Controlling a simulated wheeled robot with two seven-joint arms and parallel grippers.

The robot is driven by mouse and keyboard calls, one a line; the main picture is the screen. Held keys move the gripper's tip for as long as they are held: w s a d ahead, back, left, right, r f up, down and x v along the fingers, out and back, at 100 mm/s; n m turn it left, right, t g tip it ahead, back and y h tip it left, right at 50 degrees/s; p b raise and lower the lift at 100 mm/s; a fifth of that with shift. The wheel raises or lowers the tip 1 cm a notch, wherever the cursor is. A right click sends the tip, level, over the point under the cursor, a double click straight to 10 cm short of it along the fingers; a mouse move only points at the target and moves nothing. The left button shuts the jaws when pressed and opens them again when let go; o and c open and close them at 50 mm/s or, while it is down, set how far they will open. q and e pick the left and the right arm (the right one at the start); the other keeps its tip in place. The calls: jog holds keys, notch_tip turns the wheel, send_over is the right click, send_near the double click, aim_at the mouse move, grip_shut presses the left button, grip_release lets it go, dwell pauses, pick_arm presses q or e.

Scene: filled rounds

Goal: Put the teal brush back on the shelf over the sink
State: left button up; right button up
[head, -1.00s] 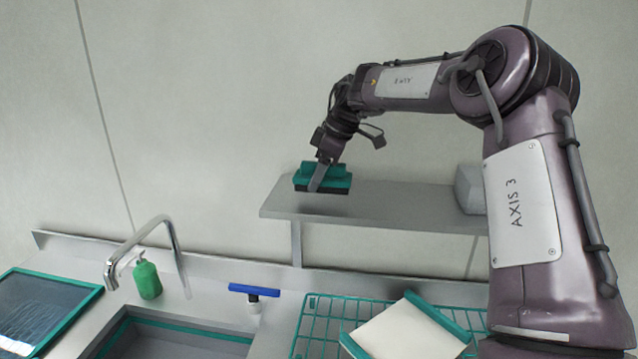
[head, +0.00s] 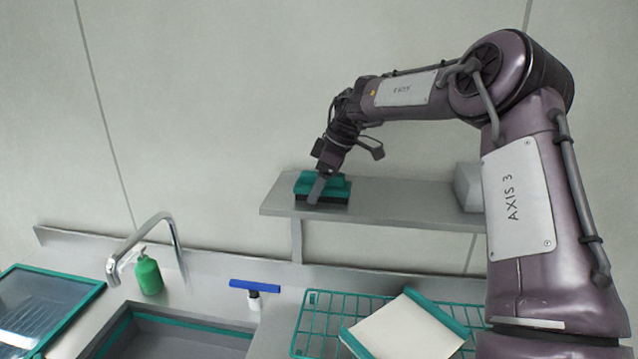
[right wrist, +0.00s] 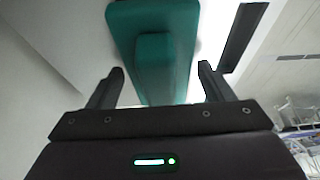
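The teal brush (head: 336,187) with its dark underside sits level at the left end of the grey shelf (head: 390,191), apparently resting on it. My right gripper (head: 318,188) is over the brush, with one finger in front of its near side. In the right wrist view the brush (right wrist: 157,68) lies between the spread fingers (right wrist: 162,80), with a gap showing on each side of its raised grip. The right gripper looks open around it. My left gripper is not in view.
A pale grey block (head: 468,187) stands at the shelf's right end. Below are the sink (head: 170,343), faucet (head: 145,238), green bottle (head: 148,275), a blue-topped squeegee (head: 254,288) and a teal wire rack (head: 318,312) holding a teal-edged board. The shelf's middle is clear.

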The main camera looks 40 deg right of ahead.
jog(key=shift+r, duration=0.15)
jog(key=shift+r, duration=0.15)
jog(key=b+v, duration=0.2)
jog(key=v, duration=0.1)
jog(key=b+v, duration=0.1)
jog(key=b, duration=0.1)
jog(key=shift+s+d+r, duration=0.1)
jog(key=shift+d+r, duration=0.2)
jog(key=shift+d, duration=0.1)
jog(key=shift+p+v, duration=0.35)
jog(key=shift+v, duration=0.6)
jog(key=shift+d+r, duration=0.1)
jog(key=shift+r, duration=0.45)
